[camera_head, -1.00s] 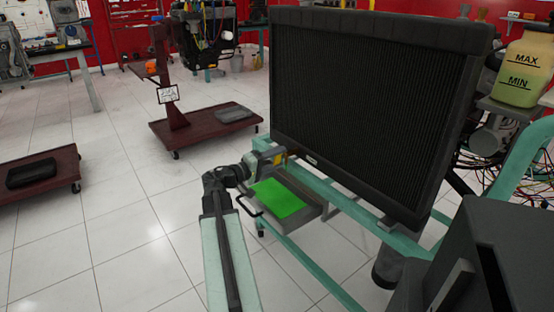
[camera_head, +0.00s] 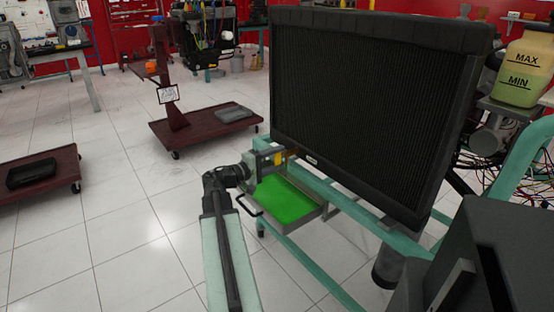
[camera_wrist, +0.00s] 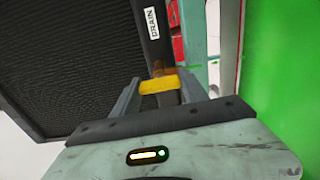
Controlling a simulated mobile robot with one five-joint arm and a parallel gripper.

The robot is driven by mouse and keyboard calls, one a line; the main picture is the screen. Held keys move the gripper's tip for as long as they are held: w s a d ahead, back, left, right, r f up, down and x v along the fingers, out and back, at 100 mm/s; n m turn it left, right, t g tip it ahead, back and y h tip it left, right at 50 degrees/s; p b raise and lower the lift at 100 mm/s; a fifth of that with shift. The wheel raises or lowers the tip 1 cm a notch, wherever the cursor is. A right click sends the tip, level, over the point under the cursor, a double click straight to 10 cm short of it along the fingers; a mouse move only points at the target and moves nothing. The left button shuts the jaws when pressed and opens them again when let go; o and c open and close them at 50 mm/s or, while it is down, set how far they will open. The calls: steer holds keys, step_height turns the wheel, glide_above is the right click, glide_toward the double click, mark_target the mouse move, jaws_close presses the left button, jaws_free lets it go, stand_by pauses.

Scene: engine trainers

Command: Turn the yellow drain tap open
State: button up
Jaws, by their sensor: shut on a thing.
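The yellow drain tap (camera_wrist: 160,85) lies crosswise between the two fingers of my gripper (camera_wrist: 158,90) in the wrist view. My gripper is shut on it. A brass-coloured stub (camera_wrist: 158,68) shows just behind the tap, below a white "DRAIN" label (camera_wrist: 152,23) on the black radiator frame. In the head view my gripper (camera_head: 268,157) is at the lower left corner of the radiator (camera_head: 370,110), with a bit of yellow at its tip. A grey tray (camera_head: 312,215) with a bright green surface (camera_head: 284,199) inside sits below the gripper.
The teal stand frame (camera_head: 345,203) runs under the radiator, close to the gripper. A coolant bottle (camera_head: 522,70) with MAX and MIN marks is at the upper right. Dark red wheeled platforms (camera_head: 165,140) stand on the open tiled floor to the left.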

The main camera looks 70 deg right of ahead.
steer(key=o, duration=1.4)
steer(key=v, duration=0.8)
steer(key=shift+f, duration=0.1)
